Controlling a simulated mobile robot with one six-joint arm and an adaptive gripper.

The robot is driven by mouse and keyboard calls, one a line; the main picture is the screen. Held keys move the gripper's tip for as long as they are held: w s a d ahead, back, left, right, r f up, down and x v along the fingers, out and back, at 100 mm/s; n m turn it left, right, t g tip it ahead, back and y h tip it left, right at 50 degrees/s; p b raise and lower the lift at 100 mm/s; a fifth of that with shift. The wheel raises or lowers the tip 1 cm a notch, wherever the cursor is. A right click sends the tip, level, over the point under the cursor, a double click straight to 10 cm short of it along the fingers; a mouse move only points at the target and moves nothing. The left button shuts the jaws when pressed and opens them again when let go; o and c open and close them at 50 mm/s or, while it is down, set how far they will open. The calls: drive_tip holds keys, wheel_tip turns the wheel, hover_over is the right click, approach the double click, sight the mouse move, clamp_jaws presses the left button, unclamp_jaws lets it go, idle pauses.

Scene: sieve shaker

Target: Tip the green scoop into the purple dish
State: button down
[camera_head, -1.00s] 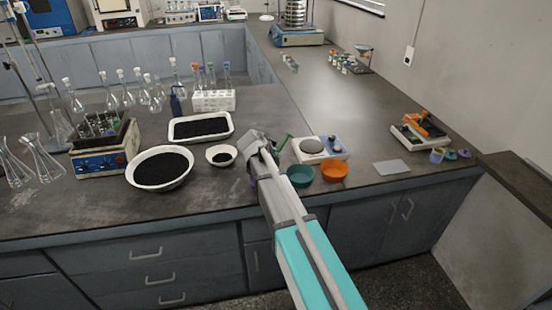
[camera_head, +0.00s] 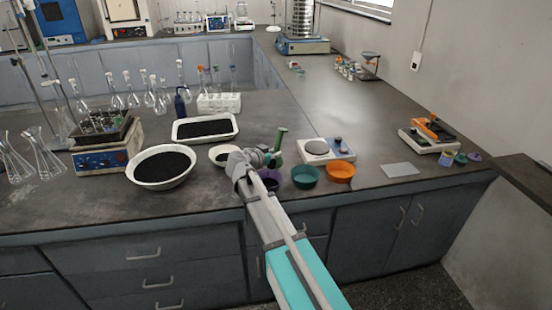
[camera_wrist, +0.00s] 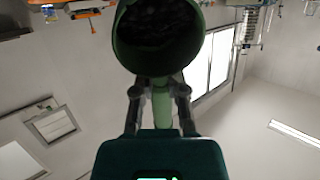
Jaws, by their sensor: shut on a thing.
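My gripper (camera_head: 262,158) is shut on the handle of the green scoop (camera_head: 279,138). In the wrist view, my gripper's fingers (camera_wrist: 160,98) close on the handle, and the bowl of the scoop (camera_wrist: 125,52) faces the camera with dark grains inside. In the head view, the scoop stands nearly upright above the counter. The purple dish (camera_head: 270,174) sits on the counter just below and beside my gripper, partly hidden by my arm. It looks dark inside, but I cannot tell whether it holds grains.
Teal bowl (camera_head: 305,177) and orange bowl (camera_head: 341,173) stand right of the dish, before a white balance (camera_head: 326,150). The counter's right front is fairly clear.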

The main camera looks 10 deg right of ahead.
drive_tip(key=shift+s+a+f+n+t+h+b, duration=0.2)
drive_tip(key=shift+a+t+h+b, duration=0.5)
drive_tip(key=shift+b, duration=1.15)
drive_tip(key=shift+s+a+f+n+t+h+b, duration=0.15)
drive_tip(key=shift+s+a+t+h+b, duration=0.5)
drive_tip(key=shift+b, duration=1.15)
drive_tip(key=shift+s+a+n+t+h+b, duration=0.1)
drive_tip(key=shift+a+n+t+h+b, duration=0.2)
drive_tip(key=shift+t+h+b, duration=1.1)
drive_tip(key=shift+a+r+g+b, duration=0.1)
drive_tip(key=shift+g+b, duration=0.45)
drive_tip(key=d+g+y+p, duration=0.1)
drive_tip(key=p, duration=0.2)
drive_tip(key=r+g+y+p, duration=0.1)
drive_tip(key=p, duration=0.2)
drive_tip(key=shift+w+d+r+m+y, duration=0.15)
drive_tip(key=shift+w+d+m+y, duration=0.2)
drive_tip(key=shift+w, duration=0.05)
drive_tip(key=shift+w+d+g+p, duration=0.15)
drive_tip(key=shift+g+p, duration=0.25)
drive_tip(key=shift+p, duration=0.25)
drive_tip(key=shift+f, duration=0.2)
drive_tip(key=shift+r+y, duration=0.1)
drive_tip(key=shift+y, duration=0.2)
